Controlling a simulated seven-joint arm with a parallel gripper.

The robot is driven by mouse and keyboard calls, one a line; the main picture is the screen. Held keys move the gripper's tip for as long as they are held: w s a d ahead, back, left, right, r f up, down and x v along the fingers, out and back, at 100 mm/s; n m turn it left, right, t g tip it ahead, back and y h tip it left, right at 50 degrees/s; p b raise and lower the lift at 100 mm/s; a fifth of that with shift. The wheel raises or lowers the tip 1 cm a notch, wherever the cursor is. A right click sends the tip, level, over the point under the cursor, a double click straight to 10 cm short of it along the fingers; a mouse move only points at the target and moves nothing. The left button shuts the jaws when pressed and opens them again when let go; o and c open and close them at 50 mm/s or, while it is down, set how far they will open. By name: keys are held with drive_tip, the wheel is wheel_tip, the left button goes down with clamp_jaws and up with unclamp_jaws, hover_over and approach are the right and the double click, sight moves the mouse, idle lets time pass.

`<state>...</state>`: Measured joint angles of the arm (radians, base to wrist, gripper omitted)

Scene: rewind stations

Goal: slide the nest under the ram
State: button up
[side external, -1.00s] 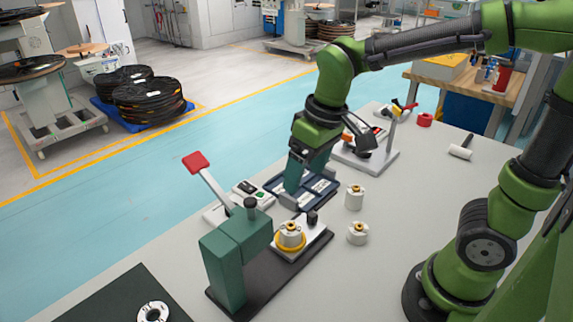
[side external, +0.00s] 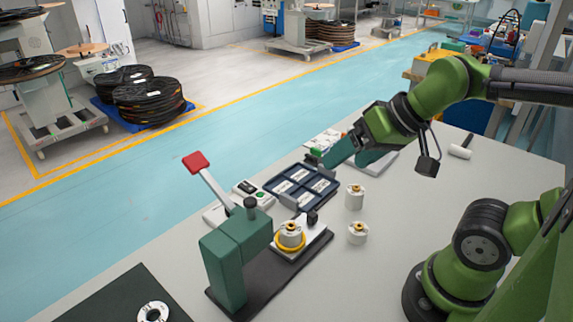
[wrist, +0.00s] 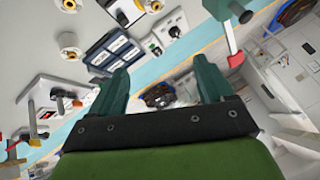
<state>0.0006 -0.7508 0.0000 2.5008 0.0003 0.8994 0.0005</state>
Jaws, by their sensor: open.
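The green hand press (side external: 228,265) stands on a dark base, its red-tipped lever (side external: 196,162) raised. Its ram is mostly hidden in the press head. The light nest (side external: 309,234) sits on the base to the right of the press head, out from under it, with a dark knob (side external: 312,217) at its far end. A white part with a yellow ring and brass centre (side external: 290,236) stands on the nest. My gripper (side external: 341,163) is open and empty, tilted beyond the dark tray and well away from the nest. Its spread fingers (wrist: 162,80) show in the wrist view.
A dark compartment tray (side external: 302,185) lies behind the nest. Two white parts (side external: 355,197) (side external: 358,233) stand to its right. A dark mat with a white disc (side external: 153,311) is at the front left.

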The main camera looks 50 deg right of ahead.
drive_tip(key=shift+c, duration=0.4)
drive_tip(key=shift+d+f, duration=0.1)
drive_tip(key=shift+d, duration=0.1)
drive_tip(key=shift+c, duration=1.1)
drive_tip(key=shift+w+d+f+m+g+h, duration=0.2)
drive_tip(key=shift+w+d+f+m+g, duration=0.1)
drive_tip(key=shift+w+d+f, duration=0.2)
drive_tip(key=shift+w+d+f+m+g+h, duration=0.2)
drive_tip(key=shift+w+d+f+m+g, duration=0.15)
drive_tip(key=shift+d, duration=0.25)
drive_tip(key=shift+c, duration=1.4)
drive_tip(key=w+d+f+n+g+y, duration=0.2)
drive_tip(key=w+d+f+n+g, duration=0.4)
drive_tip(key=n, duration=0.7)
drive_tip(key=n+y, duration=0.1)
drive_tip(key=n, duration=0.9)
approach(313, 214)
drive_tip(key=x, duration=0.9)
drive_tip(key=shift+r, duration=0.1)
clamp_jaws()
